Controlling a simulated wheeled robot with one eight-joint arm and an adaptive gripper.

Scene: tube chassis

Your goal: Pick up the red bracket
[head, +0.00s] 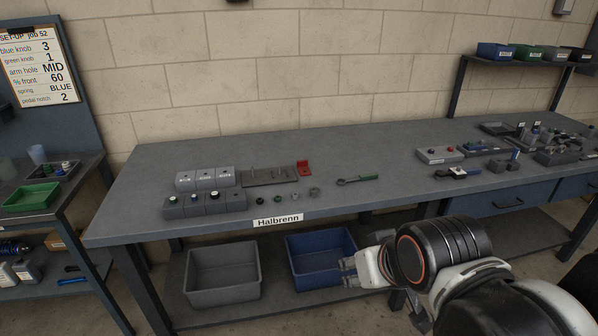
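The red bracket (304,168) is on the grey workbench (340,148), at the right end of a dark flat plate (268,177). It looks like a small red piece with an upright part. I cannot tell whether it rests on the plate or just beside it. My gripper (347,271) is at the end of my arm, low in front of the bench's front edge and near the blue bin. It is well below and to the right of the bracket, apart from it. Its fingers are small and partly hidden, so their opening is unclear.
Grey blocks with knobs (205,203) stand left of the bracket. A grey bin (222,293) and blue bin (297,264) sit on the lower shelf. Fixtures crowd the bench's right end.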

